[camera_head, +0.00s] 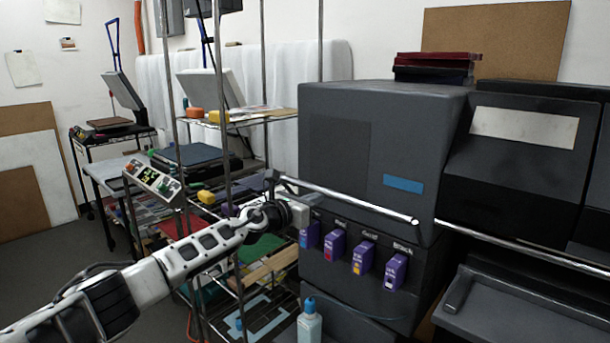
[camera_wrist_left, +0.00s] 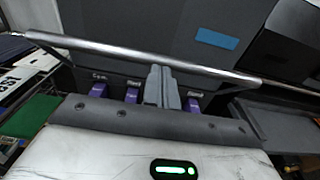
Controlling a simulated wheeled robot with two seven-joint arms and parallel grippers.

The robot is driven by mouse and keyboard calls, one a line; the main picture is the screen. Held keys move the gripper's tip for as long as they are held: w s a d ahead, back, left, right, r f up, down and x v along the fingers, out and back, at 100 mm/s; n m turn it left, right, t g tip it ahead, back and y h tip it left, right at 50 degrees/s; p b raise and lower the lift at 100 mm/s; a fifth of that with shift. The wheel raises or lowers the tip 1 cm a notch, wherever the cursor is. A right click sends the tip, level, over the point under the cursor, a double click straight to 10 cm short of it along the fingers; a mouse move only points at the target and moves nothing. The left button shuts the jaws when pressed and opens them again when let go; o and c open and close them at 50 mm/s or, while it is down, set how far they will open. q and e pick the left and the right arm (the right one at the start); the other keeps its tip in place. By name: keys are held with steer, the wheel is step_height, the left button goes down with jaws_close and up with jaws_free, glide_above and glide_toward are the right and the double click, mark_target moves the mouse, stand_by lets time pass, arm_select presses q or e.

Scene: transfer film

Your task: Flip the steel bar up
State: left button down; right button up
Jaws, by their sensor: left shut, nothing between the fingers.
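The steel bar (camera_head: 350,201) is a shiny rod across the front of the dark grey printer, slanting down to the right in the head view. In the left wrist view the bar (camera_wrist_left: 140,58) crosses the upper part of the picture. My left gripper (camera_head: 305,212) is just below the bar's left part in the head view. In the left wrist view its two grey fingers (camera_wrist_left: 161,72) are pressed together, empty, with their tips just below the bar in the picture. I cannot tell whether they touch it. My right gripper is in neither view.
The dark grey printer (camera_head: 335,115) has several purple cartridges (camera_head: 362,257) in a row under the bar. A second rod (camera_head: 520,247) runs along the machine at right. Wire shelving (camera_head: 250,180) stands left of the printer. A pale blue bottle (camera_head: 309,325) is below.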

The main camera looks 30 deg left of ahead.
arm_select(q)
steer(key=shift+s+a+r, duration=0.1)
steer(key=shift+s+r, duration=0.2)
steer(key=shift+r, duration=0.4)
steer(key=shift+s+r, duration=0.3)
steer(key=shift+r, duration=0.4)
steer(key=shift+s+a+r, duration=0.1)
steer(key=shift+s+r, duration=0.2)
steer(key=shift+r, duration=0.4)
steer(key=s+d+f+n+g+h, duration=0.1)
steer(key=s+d+f+n, duration=0.6)
steer(key=d+f, duration=0.35)
steer(key=s+d+f+n+g+h, duration=0.1)
steer(key=s+d+f+n, duration=0.65)
steer(key=d+f, duration=0.3)
steer(key=s+a+f+n+g+y, duration=0.1)
steer(key=s+f+n+g, duration=0.1)
steer(key=s+f+n, duration=0.4)
steer(key=s+a+f+n+g+y, duration=0.2)
steer(key=s+f+n, duration=0.5)
steer(key=s+n, duration=0.9)
steer(key=s, duration=0.3)
steer(key=shift+s+f+g+y, duration=0.2)
steer(key=shift+s+g+y, duration=0.1)
steer(key=shift+s+g, duration=0.1)
